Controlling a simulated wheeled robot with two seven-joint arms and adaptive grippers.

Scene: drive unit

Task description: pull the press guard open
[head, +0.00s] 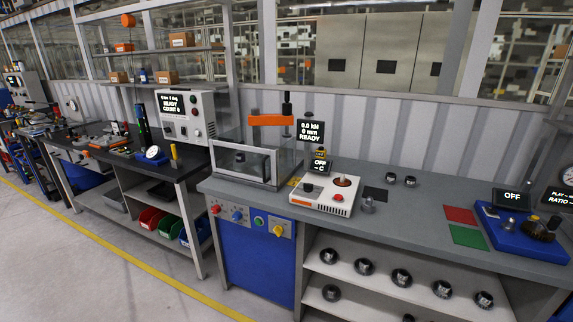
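The press guard (243,180) is a clear panel in a light grey frame on the grey bench. It stands across the front of a clear-sided press enclosure and looks shut. The press has an orange crosspiece (271,120) above the enclosure and a dark ram column behind it. The press display (311,131) beside it reads 0.0 kN, 0 mm, READY. What is inside the enclosure is hard to make out. Neither of my grippers is in view.
A white heater-like unit (318,204) with an OFF display stands right of the guard. A blue panel with several buttons (237,216) is below it. A blue fixture (526,236) sits far right. A darker bench (115,155) is left; the floor in front is clear.

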